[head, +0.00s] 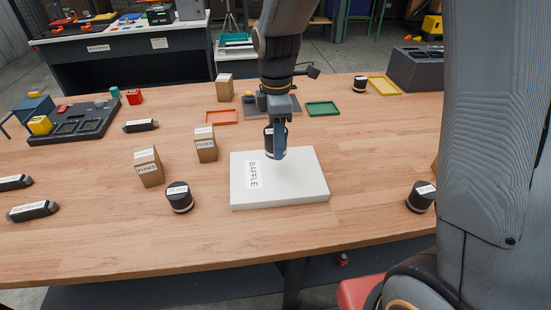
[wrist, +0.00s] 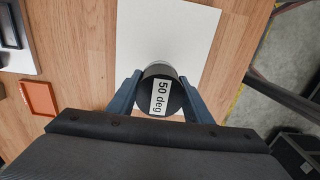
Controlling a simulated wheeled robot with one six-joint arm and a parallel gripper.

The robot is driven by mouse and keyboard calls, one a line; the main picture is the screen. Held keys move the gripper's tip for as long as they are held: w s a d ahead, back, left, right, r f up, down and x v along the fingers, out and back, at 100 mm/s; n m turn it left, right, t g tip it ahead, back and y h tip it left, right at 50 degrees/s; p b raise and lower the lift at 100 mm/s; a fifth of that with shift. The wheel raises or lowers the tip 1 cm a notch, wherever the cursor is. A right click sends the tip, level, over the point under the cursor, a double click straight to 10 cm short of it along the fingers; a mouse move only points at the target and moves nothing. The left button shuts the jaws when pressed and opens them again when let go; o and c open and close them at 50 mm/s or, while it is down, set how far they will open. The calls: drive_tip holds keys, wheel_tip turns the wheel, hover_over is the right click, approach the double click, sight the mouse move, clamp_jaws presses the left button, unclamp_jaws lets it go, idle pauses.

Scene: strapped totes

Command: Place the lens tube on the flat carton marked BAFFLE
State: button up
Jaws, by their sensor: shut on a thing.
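My gripper (head: 280,150) is shut on a black lens tube (head: 268,134), partly hidden behind a finger in the head view. In the wrist view the tube (wrist: 161,96) sits between both fingers, its end labelled "50 deg". The flat white carton (head: 300,185) marked BAFFLE lies on the table under the gripper. The tube is over the carton's back part. The carton (wrist: 185,35) also shows beyond the tube in the wrist view. I cannot tell whether tube and carton touch.
The carton's top looks bare. Similar black tubes stand left (head: 179,198), right (head: 421,197) and at the back (head: 360,84). Small FUSES boxes (head: 149,169) stand left. Red (head: 222,117) and green (head: 322,108) trays and a grey holder (head: 250,104) lie behind.

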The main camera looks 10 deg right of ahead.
drive_tip(key=shift+f+p, duration=0.75)
drive_tip(key=shift+f, duration=2.65)
drive_tip(key=shift+f, duration=0.2)
drive_tip(key=o, duration=1.3)
drive_tip(key=shift+c, duration=0.2)
drive_tip(key=shift+r, duration=0.1)
wheel_tip(320, 180, up, 12)
drive_tip(key=b, duration=0.3)
drive_tip(key=s+d+f+m, duration=0.3)
drive_tip(key=s+d+m, duration=0.2)
drive_tip(key=m, duration=0.4)
drive_tip(key=s+d+f+m+t, duration=0.1)
drive_tip(key=s+d+f+m, duration=0.2)
drive_tip(key=s+d+m, duration=0.2)
drive_tip(key=s+m, duration=0.2)
drive_tip(key=m, duration=0.2)
drive_tip(key=shift+s+d+f, duration=0.2)
drive_tip(key=shift+d+f, duration=0.05)
